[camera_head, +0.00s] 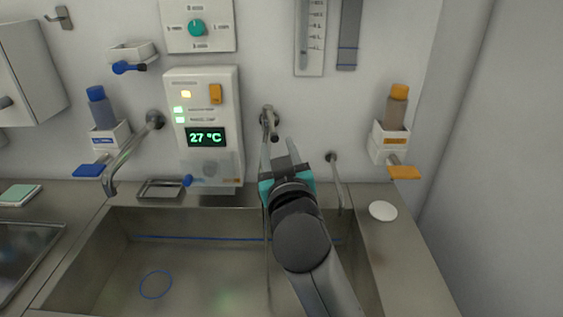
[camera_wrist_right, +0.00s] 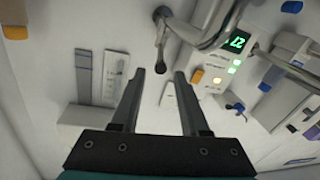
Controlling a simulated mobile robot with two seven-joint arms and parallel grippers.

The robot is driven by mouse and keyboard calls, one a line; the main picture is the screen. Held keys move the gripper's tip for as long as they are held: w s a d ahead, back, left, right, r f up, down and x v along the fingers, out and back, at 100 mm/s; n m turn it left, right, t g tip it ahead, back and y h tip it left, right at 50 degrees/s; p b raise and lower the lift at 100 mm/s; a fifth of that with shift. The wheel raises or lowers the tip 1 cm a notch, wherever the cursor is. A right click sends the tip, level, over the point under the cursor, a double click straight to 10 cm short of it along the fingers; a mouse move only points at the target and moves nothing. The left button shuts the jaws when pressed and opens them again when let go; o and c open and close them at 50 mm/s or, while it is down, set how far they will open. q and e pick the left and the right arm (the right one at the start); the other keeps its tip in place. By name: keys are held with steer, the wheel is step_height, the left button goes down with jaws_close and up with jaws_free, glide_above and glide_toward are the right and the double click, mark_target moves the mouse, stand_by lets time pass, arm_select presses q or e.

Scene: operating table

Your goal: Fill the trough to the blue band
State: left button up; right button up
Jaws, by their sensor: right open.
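The steel trough (camera_head: 200,280) fills the lower part of the head view. A blue band (camera_head: 200,238) runs along its back wall, and a blue ring (camera_head: 155,284) marks its floor. I cannot make out a clear water level. My right gripper (camera_head: 278,146) is open and empty, raised over the trough's back edge. In the head view its fingers are just below a metal wall fitting with a lever (camera_head: 268,120). In the wrist view the lever (camera_wrist_right: 161,45) hangs just beyond the gap between the fingertips (camera_wrist_right: 160,73). Contact is not visible. My left gripper is out of view.
A control panel (camera_head: 202,92) reads 27 °C. A curved spout (camera_head: 128,158) stands at left, a thin pipe (camera_head: 335,175) at right. Dispensers with blue (camera_head: 97,105) and orange (camera_head: 397,105) caps flank them. A white disc (camera_head: 383,211) lies on the right counter.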

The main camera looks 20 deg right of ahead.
steer(key=s, duration=0.4)
steer(key=shift+s+a, duration=0.2)
steer(key=shift+a, duration=0.1)
